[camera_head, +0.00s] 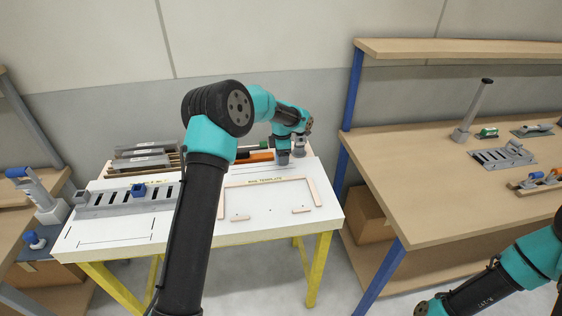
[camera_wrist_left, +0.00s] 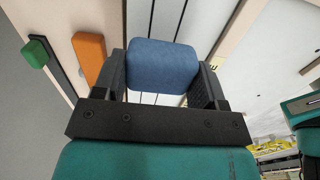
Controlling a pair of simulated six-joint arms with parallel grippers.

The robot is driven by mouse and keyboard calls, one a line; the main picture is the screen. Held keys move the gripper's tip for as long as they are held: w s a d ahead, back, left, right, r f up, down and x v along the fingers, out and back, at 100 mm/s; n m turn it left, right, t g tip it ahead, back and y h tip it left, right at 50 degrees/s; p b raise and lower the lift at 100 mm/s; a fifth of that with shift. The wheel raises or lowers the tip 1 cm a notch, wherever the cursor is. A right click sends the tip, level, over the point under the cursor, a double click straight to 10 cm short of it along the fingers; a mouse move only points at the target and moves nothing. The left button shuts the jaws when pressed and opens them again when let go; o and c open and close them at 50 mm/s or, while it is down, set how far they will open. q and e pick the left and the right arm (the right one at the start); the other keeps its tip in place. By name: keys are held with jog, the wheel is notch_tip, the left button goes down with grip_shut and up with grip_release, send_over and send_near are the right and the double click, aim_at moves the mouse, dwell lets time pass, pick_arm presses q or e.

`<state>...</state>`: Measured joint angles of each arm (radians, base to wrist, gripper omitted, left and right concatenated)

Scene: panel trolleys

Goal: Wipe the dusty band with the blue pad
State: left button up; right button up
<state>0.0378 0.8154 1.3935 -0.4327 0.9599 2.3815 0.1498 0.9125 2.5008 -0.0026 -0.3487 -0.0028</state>
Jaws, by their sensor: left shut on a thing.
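My left gripper (camera_head: 284,157) is over the far right part of the white-topped table (camera_head: 185,222). In the left wrist view its dark fingers stand either side of a blue pad (camera_wrist_left: 163,66), and it is shut on the pad. The head view does not show the pad clearly, so I cannot tell whether it touches the surface. Dark parallel lines run on the pale surface beyond the pad in the wrist view. I cannot make out a dusty band in either view. My right arm enters at the lower right of the head view; its gripper is out of view.
A grey slotted rack (camera_head: 112,199) with a blue block (camera_head: 138,190) sits on the table's left. Thin wooden strips (camera_head: 314,192) frame the template area. An orange object (camera_wrist_left: 88,56) and a green one (camera_wrist_left: 37,52) lie left of the pad. A wooden bench (camera_head: 430,200) stands right.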

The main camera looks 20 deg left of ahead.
pick_arm(q)
jog(key=shift+r, duration=2.7)
